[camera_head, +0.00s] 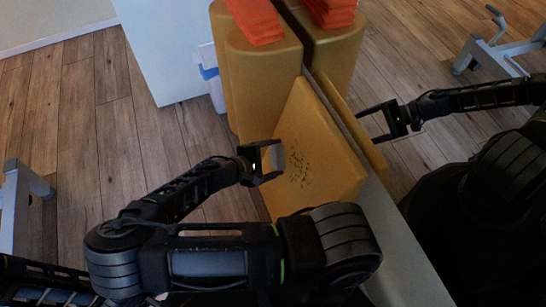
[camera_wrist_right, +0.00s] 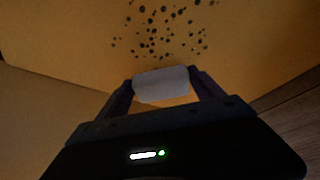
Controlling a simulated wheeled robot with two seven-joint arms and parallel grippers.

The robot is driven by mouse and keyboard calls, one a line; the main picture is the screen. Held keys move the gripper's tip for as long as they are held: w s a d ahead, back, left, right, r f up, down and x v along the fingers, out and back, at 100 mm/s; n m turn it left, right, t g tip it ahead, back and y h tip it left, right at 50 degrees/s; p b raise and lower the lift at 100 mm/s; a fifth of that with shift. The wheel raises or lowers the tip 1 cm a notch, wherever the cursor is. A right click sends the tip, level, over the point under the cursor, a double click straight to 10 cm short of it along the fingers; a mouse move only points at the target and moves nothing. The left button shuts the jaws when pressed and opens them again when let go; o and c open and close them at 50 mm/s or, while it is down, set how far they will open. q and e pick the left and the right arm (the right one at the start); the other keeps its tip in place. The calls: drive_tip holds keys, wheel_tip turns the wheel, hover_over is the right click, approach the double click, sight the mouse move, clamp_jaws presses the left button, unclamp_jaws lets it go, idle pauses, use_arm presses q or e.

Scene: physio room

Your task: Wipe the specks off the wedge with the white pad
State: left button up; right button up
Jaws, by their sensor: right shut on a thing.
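The yellow wedge (camera_head: 325,150) stands tilted, with a cluster of dark specks (camera_head: 299,168) on its broad face. The specks also show in the right wrist view (camera_wrist_right: 165,28), beyond the pad. My right gripper (camera_head: 273,161) is at the left edge of that face, left of the specks. In the right wrist view it is shut on the white pad (camera_wrist_right: 161,84), held between its fingertips. Whether the pad touches the wedge I cannot tell. My left gripper (camera_head: 374,122) is open and empty on the other side of the wedge, beside a thin yellow panel.
Yellow bolsters (camera_head: 260,75) with folded orange towels (camera_head: 255,20) on top stand behind the wedge. A white and blue container (camera_head: 212,85) is by a pale cabinet (camera_head: 170,45). Grey metal frames stand at far left (camera_head: 20,190) and upper right (camera_head: 490,50). Wooden floor is open at left.

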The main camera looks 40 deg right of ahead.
sight(296, 174)
drive_tip(key=shift+s+d+f, duration=0.2)
drive_tip(key=shift+d, duration=0.4)
drive_tip(key=shift+s+a+r+p, duration=0.15)
drive_tip(key=shift+s+p, duration=0.15)
drive_tip(key=shift+s, duration=0.15)
drive_tip(key=shift+s+a+p, duration=0.15)
drive_tip(key=shift+s+p, duration=0.1)
drive_tip(key=shift+s, duration=0.2)
drive_tip(key=shift+s+a, duration=0.25)
drive_tip(key=shift+s, duration=0.5)
drive_tip(key=shift+s+a+p, duration=0.15)
drive_tip(key=shift+s+p, duration=0.45)
drive_tip(key=shift+s, duration=0.2)
drive_tip(key=shift+s+a, duration=0.2)
drive_tip(key=shift+s, duration=0.7)
